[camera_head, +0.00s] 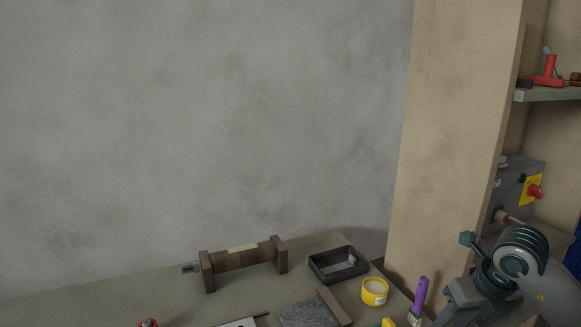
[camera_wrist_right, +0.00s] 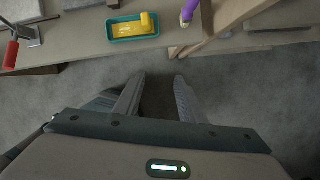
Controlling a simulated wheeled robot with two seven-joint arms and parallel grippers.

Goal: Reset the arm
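My right gripper (camera_wrist_right: 160,79) shows in the right wrist view. Its two fingers stand apart with nothing between them, over the bare grey floor (camera_wrist_right: 255,90). The front edge of the workbench (camera_wrist_right: 90,47) lies beyond the fingertips, which do not touch it. Neither gripper shows in the head view, so my left gripper is out of sight.
On the bench are a wooden clamp-like block (camera_head: 243,257), a black tray (camera_head: 338,264), yellow tape (camera_head: 374,291) and a purple-handled brush (camera_head: 419,298). A dark machine (camera_head: 510,262) stands at right. In the wrist view, a teal tray (camera_wrist_right: 134,37) sits near the edge.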

